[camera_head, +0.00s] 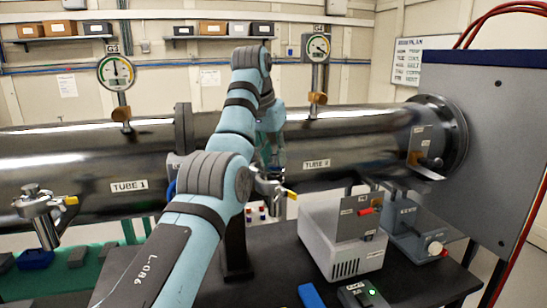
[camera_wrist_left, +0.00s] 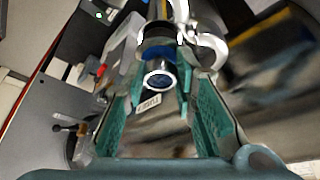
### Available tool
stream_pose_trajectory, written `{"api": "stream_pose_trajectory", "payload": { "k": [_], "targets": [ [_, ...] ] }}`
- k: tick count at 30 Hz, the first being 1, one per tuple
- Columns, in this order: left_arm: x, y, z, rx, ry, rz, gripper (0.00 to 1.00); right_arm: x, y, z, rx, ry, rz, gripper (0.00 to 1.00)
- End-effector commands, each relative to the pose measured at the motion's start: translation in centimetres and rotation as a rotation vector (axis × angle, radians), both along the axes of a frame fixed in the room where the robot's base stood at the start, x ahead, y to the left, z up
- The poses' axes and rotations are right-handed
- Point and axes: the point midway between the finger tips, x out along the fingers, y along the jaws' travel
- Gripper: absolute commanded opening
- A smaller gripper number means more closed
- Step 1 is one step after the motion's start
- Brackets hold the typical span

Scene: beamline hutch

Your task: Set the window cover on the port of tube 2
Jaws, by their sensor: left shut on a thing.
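Tube 2 (camera_head: 350,140) is the right part of a long shiny dark metal pipe, with its "TUBE 2" label on the near side. My left gripper (camera_head: 272,150) is mostly hidden behind its own arm, close in front of tube 2's left end. In the left wrist view the green fingers (camera_wrist_left: 160,88) are shut around a small round piece with a silver rim and dark bluish face, apparently the window cover (camera_wrist_left: 160,79). The tube's label shows just beyond it. I cannot tell whether the cover touches the port, which I cannot make out. My right gripper is not in view.
A clamp valve with a yellow-tipped handle (camera_head: 277,189) is close by the gripper. Tube 1 (camera_head: 90,165) has a similar valve (camera_head: 44,212). A grey box (camera_head: 345,245) stands on the dark bench (camera_head: 270,275). A large grey cabinet (camera_head: 490,130) bounds the right.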

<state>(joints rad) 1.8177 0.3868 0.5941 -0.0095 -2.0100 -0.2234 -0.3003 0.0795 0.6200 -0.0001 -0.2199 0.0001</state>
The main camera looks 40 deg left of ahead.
Motion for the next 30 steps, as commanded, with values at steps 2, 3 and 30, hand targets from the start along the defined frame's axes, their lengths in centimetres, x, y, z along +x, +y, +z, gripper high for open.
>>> {"api": "stream_pose_trajectory", "payload": {
  "k": [2, 3, 30],
  "targets": [
    [-0.12, -0.01, -0.17, 0.0, -0.002, 0.0, 0.0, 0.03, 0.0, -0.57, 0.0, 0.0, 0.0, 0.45],
    [-0.17, -0.01, -0.16, 0.0, -0.001, 0.0, 0.0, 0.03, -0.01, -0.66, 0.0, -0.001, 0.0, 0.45],
    [-0.04, -0.01, -0.33, 0.001, -0.001, 0.0, 0.0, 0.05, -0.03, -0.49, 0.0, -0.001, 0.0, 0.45]
  ]
}}
